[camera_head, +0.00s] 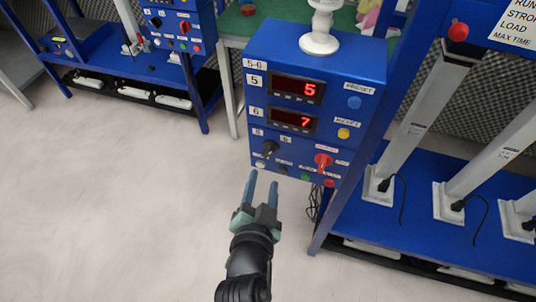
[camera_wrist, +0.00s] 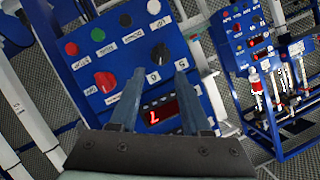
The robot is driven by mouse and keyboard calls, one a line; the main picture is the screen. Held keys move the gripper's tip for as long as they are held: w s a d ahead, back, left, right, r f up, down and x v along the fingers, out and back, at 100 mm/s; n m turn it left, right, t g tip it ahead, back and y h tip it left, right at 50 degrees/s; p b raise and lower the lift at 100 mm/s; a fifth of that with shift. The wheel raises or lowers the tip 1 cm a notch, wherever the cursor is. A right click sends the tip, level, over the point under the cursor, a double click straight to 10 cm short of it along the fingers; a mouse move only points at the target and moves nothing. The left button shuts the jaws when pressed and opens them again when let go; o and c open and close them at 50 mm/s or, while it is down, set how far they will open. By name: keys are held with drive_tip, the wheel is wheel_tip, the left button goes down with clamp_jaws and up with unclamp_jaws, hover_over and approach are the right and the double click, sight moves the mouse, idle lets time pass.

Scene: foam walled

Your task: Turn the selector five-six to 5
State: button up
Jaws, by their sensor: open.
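The selector five-six is a black knob (camera_head: 270,148) low on the left of the blue control box (camera_head: 345,75). Small 5 and 6 labels sit just above it. It also shows in the wrist view (camera_wrist: 160,52), upside down, with its 5 and 6 labels below it. I cannot tell which number it points to. My gripper (camera_head: 263,179) is open and empty, below the box's lower left edge in the head view. In the wrist view the knob lies just beyond and between the two fingertips (camera_wrist: 159,67), apparently untouched.
A red knob (camera_head: 323,160) sits right of the selector. A row of buttons, including green (camera_head: 306,177) and red (camera_head: 329,183), lies below. Two red displays (camera_head: 298,89) read 5 and 7. A blue rack with slanted white posts (camera_head: 415,130) stands right. Floor (camera_head: 120,200) is clear left.

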sight(268, 154)
drive_tip(key=x, duration=1)
drive_tip(key=shift+w, duration=0.15)
clamp_jaws()
